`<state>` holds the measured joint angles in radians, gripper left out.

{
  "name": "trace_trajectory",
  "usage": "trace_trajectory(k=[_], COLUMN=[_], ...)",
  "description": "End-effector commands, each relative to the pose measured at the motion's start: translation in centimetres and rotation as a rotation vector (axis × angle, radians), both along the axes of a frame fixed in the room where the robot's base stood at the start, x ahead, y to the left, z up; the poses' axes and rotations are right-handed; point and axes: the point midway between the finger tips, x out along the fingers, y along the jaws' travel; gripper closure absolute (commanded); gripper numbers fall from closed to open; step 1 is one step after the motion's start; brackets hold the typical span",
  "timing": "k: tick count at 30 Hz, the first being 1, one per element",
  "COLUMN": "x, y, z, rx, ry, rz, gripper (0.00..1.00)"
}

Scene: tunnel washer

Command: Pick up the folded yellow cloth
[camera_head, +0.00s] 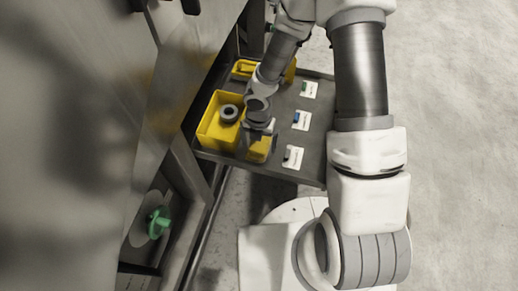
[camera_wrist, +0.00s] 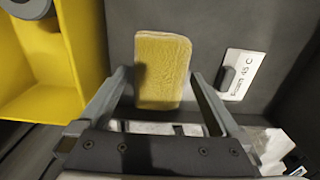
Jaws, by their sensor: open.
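The folded yellow cloth (camera_wrist: 162,72) lies flat on the dark grey shelf top in the wrist view, a rounded upright rectangle with a shadow on its left side. My gripper (camera_wrist: 160,85) is open, with one finger on each side of the cloth's lower part. Whether the fingers touch the cloth or how high they are above the shelf, I cannot tell. In the head view the cloth (camera_head: 259,149) shows partly behind my gripper (camera_head: 257,140), just right of a yellow bin.
The yellow bin (camera_head: 207,133) holds a dark grey ring (camera_head: 229,113); its wall stands close left of my gripper. Several white labels with small coloured items, one near the cloth (camera_wrist: 240,75), line the right of the shelf (camera_head: 315,150). A green knob (camera_head: 158,222) is lower left.

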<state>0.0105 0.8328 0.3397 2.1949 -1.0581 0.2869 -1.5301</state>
Motion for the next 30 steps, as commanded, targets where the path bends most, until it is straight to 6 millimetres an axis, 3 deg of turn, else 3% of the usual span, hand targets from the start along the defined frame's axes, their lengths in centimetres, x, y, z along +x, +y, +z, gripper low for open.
trace_trajectory(k=[8, 21, 30], x=[0.04, 0.04, 0.05], y=[-0.01, -0.01, -0.01], z=[-0.5, -0.48, -0.16], rx=[0.001, 0.0, 0.001], ry=[-0.001, -0.001, -0.001], rz=[0.0, 0.0, 0.0], gripper=[0.0, 0.74, 0.74])
